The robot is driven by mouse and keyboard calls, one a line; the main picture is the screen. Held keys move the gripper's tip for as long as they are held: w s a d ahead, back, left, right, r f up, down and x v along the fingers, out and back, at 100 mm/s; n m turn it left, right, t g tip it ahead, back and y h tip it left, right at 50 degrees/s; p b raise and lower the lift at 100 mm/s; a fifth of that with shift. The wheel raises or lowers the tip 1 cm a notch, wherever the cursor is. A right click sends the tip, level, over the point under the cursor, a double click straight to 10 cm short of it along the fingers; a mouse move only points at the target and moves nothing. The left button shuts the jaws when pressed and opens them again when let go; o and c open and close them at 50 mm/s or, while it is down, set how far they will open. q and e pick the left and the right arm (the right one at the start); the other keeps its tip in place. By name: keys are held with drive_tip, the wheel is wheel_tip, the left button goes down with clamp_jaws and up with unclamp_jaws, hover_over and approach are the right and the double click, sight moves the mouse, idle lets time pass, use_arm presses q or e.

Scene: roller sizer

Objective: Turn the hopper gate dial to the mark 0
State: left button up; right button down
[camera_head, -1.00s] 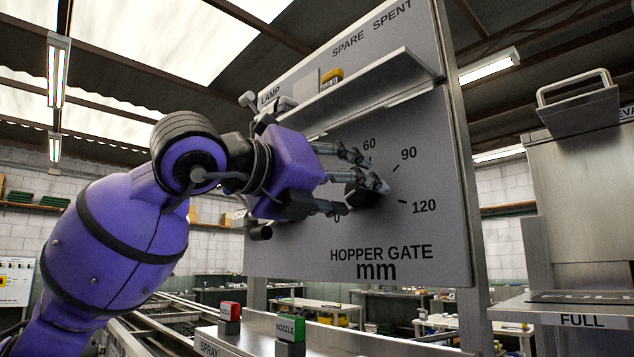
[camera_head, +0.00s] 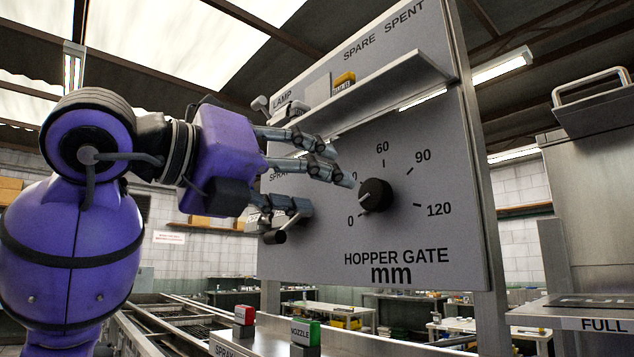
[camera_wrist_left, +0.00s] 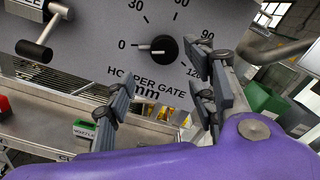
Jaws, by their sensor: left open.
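The hopper gate dial (camera_head: 376,195) is a round black knob on the upright grey panel (camera_head: 440,225), with marks around it; 0, 60, 90 and 120 read clearly. It also shows in the left wrist view (camera_wrist_left: 166,48), where its white pointer line points left, close to the 0 mark (camera_wrist_left: 122,44); I cannot tell if it lines up exactly. My left gripper (camera_head: 322,190) is open and empty, to the left of the dial and apart from it. Its fingers also show in the left wrist view (camera_wrist_left: 165,84). My right gripper is not in view.
A shelf (camera_head: 385,90) juts out above the dial and carries a yellow item (camera_head: 344,82). A red button block (camera_head: 244,315) and a green one (camera_head: 304,333) stand below the panel. A steel housing (camera_head: 590,190) stands at the right. Space in front of the dial is clear.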

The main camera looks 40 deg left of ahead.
sight(367, 192)
use_arm(q)
drive_tip(key=w+m+p, duration=0.1)
drive_tip(key=w+m, duration=0.1)
drive_tip(key=m, duration=0.1)
drive_tip(key=w+m+p, duration=0.2)
drive_tip(key=w, duration=0.1)
drive_tip(key=w+m+p, duration=0.2)
drive_tip(key=m, duration=0.1)
drive_tip(key=shift+w+d+r+m, duration=0.25)
drive_tip(key=shift+w+d+m, duration=0.05)
drive_tip(key=shift+d, duration=0.05)
drive_tip(key=shift+w, duration=0.8)
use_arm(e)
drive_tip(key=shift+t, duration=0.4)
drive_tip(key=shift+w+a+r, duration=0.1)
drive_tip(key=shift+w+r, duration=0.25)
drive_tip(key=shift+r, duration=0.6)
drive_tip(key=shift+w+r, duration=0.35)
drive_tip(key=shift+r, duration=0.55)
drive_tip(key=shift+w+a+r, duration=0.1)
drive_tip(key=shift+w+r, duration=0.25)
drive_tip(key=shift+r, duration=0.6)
